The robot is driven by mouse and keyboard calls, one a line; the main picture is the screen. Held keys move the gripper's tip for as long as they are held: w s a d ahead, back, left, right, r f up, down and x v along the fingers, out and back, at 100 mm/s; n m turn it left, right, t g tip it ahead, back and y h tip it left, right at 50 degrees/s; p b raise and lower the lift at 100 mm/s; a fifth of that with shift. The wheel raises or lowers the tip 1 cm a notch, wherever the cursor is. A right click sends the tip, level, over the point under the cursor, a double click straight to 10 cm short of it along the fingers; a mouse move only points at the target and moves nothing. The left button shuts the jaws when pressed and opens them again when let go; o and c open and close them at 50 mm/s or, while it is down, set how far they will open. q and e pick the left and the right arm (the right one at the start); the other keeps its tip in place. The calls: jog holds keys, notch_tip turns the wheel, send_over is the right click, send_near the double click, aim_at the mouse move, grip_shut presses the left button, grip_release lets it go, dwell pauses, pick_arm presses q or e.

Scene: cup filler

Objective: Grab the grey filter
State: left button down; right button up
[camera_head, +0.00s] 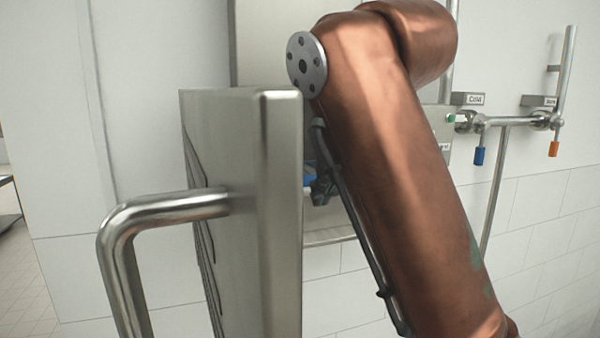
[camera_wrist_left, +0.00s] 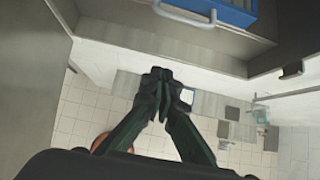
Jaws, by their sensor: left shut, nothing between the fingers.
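My left gripper (camera_wrist_left: 160,76) shows in the middle of the left wrist view, its dark fingers together and empty. In the head view only a small dark part of it (camera_head: 322,190) seems to show between the steel door and my copper arm. A blue item with a pale grey curved handle (camera_wrist_left: 187,14) sits at the top of the left wrist view, inside a steel housing, beyond and apart from the fingertips. I cannot tell whether it belongs to the grey filter, which I cannot clearly make out. My right gripper is out of view.
An open steel door (camera_head: 280,210) with a bar handle (camera_head: 160,208) stands close at the left of my arm. Pipes and taps with blue and orange tags (camera_head: 479,156) are on the tiled wall at the right. In the left wrist view, steel walls (camera_wrist_left: 275,50) border the housing.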

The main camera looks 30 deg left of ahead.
aim_at(309, 174)
pick_arm(q)
jog(key=w+a+f+p, duration=0.1)
jog(key=w+a+p, duration=0.2)
jog(key=w+a, duration=0.4)
jog(key=shift+w+a+f, duration=0.3)
jog(key=shift+a+f, duration=0.1)
jog(key=shift+a, duration=0.5)
jog(key=shift+w+a, duration=0.1)
